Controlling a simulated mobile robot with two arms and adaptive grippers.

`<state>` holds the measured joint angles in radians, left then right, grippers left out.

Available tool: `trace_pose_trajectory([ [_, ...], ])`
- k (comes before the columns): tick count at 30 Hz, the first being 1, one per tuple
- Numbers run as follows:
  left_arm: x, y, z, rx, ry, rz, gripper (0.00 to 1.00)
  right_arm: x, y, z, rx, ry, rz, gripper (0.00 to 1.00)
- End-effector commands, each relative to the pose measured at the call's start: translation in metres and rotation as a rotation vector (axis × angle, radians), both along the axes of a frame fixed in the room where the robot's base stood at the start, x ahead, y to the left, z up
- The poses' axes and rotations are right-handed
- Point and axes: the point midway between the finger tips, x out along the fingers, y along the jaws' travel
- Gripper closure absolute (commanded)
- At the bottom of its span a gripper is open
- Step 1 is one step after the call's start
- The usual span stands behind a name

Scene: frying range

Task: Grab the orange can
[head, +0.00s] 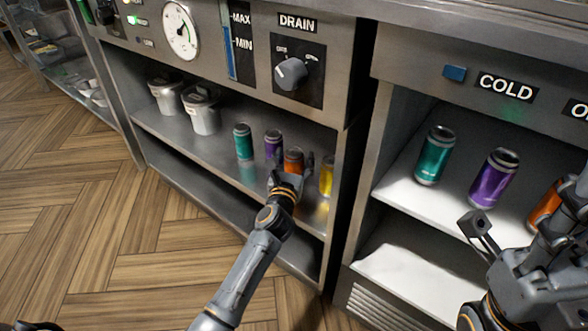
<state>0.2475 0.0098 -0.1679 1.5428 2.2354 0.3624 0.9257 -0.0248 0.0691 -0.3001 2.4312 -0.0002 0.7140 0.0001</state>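An orange can (293,160) stands on the upper shelf under the drain knob, between a purple can (273,144) and a yellow can (326,177). My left gripper (290,172) is in front of this orange can. Its fingers are spread, one toward each side, and the can's lower part is hidden behind the gripper. I cannot tell whether they touch it. Another orange can (544,208) stands in the cold compartment at the right, partly covered by my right gripper (530,215). That gripper is open and cut by the picture edge.
A teal can (243,141) and two metal pots (203,110) stand further left on the shelf. The cold compartment also holds a teal can (434,155) and a purple can (493,178).

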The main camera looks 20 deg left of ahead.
Motion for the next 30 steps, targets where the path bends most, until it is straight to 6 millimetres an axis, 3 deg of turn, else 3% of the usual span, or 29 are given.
trace_pose_trajectory([
  [1,0.000,0.000,0.000,0.000,0.000,0.000,0.49,0.000,0.000,0.000,0.000,0.000,0.000,0.62],
  [8,0.000,0.000,0.000,0.000,0.000,0.000,0.94,0.000,0.000,0.000,0.000,0.000,0.000,0.62],
  [20,0.000,0.000,0.010,-0.001,-0.003,-0.001,0.95,-0.001,0.000,0.006,0.002,-0.003,0.001,0.62],
  [30,0.000,0.000,0.060,0.002,-0.005,-0.001,0.95,-0.002,-0.004,-0.013,0.010,0.135,0.007,0.62],
])
